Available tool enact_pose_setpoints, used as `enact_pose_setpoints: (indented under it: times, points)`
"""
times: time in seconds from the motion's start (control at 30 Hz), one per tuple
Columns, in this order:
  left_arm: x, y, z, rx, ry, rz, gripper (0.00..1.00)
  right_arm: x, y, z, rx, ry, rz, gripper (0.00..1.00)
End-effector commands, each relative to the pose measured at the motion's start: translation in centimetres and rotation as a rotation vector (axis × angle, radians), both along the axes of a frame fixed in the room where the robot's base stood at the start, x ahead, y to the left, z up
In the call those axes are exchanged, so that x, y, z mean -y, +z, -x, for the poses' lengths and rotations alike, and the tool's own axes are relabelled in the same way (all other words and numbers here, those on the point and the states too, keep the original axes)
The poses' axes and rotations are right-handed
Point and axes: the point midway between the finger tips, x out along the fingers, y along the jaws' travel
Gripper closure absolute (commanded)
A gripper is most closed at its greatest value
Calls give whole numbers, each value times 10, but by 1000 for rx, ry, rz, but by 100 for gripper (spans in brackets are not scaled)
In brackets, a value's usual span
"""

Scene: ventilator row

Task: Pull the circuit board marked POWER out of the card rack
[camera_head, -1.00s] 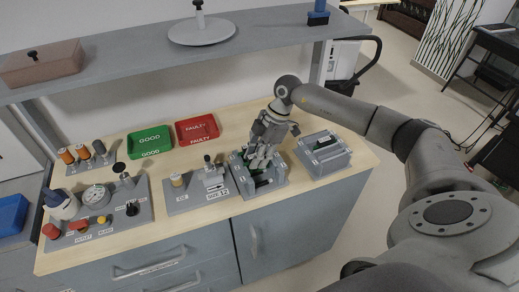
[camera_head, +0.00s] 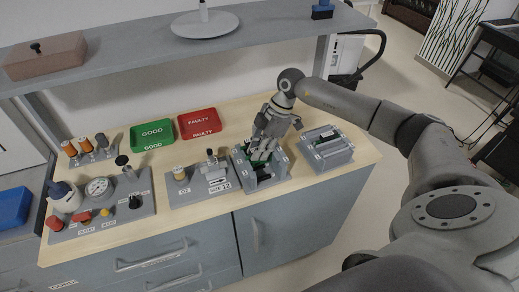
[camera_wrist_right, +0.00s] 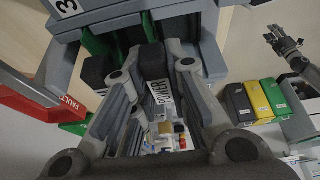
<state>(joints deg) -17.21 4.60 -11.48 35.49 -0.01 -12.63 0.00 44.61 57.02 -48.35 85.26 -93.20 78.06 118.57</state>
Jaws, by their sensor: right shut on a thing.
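The grey card rack (camera_head: 272,180) stands near the front of the bench, with green boards upright in it. My right gripper (camera_head: 263,154) is over the rack, fingers down. In the right wrist view, my right gripper (camera_wrist_right: 160,100) is shut on the POWER board (camera_wrist_right: 163,98); part of its white label shows between the fingers. Green board edges (camera_wrist_right: 97,46) show on either side. The fingers hide much of the board, and I cannot tell how far it sits in its slot. A grey gripper (camera_wrist_right: 287,45), apparently my left, shows at the right of the wrist view; its opening is unclear.
A second grey rack (camera_head: 326,153) stands close on the right. A small device (camera_head: 213,172) on a plate is close on the left. The green GOOD tray (camera_head: 152,143) and red FAULTY tray (camera_head: 199,134) lie behind. A shelf (camera_head: 130,38) runs above the bench.

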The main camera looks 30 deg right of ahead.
Motion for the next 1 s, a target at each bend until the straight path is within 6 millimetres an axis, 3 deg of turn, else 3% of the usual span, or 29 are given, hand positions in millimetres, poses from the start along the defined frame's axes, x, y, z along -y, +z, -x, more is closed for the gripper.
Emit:
enact_pose_setpoints:
  times: [1.0]
  points:
    - [0, 52, -2, 3, 1, 1, 60, 0, 58, 0, 0, 0, 0, 100]
